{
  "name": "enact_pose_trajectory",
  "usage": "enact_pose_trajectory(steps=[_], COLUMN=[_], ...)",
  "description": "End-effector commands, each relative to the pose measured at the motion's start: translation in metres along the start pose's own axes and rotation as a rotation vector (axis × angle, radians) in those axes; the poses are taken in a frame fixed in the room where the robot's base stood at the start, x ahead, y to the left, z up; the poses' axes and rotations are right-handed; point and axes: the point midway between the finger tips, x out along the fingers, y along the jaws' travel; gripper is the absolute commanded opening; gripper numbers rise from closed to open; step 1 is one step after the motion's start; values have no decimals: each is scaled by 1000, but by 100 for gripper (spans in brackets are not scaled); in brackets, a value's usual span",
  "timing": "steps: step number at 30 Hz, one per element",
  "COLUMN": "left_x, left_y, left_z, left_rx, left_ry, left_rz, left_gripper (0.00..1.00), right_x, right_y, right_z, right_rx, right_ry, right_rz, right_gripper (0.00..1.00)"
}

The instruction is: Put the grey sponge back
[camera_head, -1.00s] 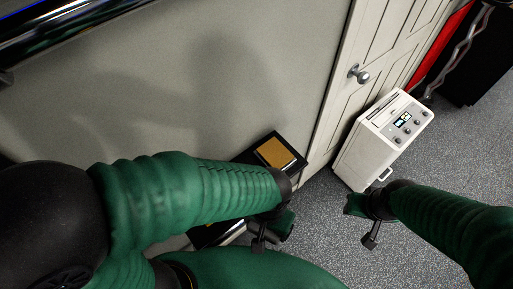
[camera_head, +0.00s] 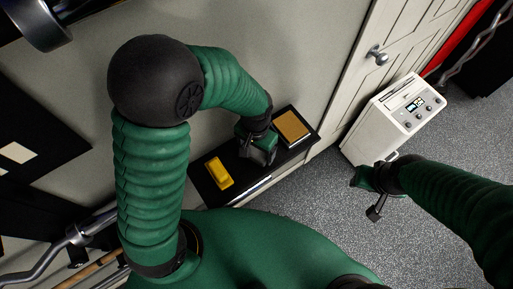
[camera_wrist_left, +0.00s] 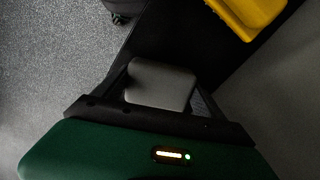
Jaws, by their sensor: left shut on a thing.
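The grey sponge (camera_wrist_left: 160,84) is a pale grey block with rounded edges in the left wrist view, held between the fingers of my left gripper. In the head view my left gripper (camera_head: 257,158) is over the black shelf (camera_head: 206,193), between a yellow object and a tan-topped block. The sponge is hidden there by the gripper. I cannot tell whether the sponge touches the shelf. My right gripper (camera_head: 372,196) is in front of the white unit, above the floor, and its finger opening is unclear.
The yellow object (camera_head: 219,174) lies on the shelf left of my left gripper; it also shows in the wrist view (camera_wrist_left: 247,12). The tan-topped block (camera_head: 292,126) is at the shelf's right end. A white unit (camera_head: 372,135) stands by the door. The wall backs the shelf.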

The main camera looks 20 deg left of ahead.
Motion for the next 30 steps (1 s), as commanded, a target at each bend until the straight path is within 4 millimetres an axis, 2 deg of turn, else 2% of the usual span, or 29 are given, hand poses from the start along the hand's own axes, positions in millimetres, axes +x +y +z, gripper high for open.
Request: enact_pose_trajectory(steps=[5, 6, 10, 17, 20, 23, 30], left_x=[0, 0, 0, -1, -8, -28, -90], left_y=[1, 1, 2, 1, 1, 1, 2], left_z=[-2, -2, -1, -1, -2, -3, -2], left_rx=[1, 1, 2, 1, 1, 1, 1], left_ry=[1, 1, 1, 2, 3, 8, 8], left_rz=[-1, -1, -1, -1, 0, 0, -1], left_gripper=[30, 82, 99, 100, 100, 100, 100], right_x=[0, 0, 0, 0, -1, -2, -6], right_y=[0, 0, 0, 0, 0, 0, 0], right_z=[0, 0, 0, 0, 0, -1, -1], right_rx=[0, 0, 0, 0, 0, 0, 0], right_ry=[0, 0, 0, 0, 0, 0, 0], right_rz=[0, 0, 0, 0, 0, 0, 0], right_gripper=[36, 36, 36, 36, 36, 36, 36])
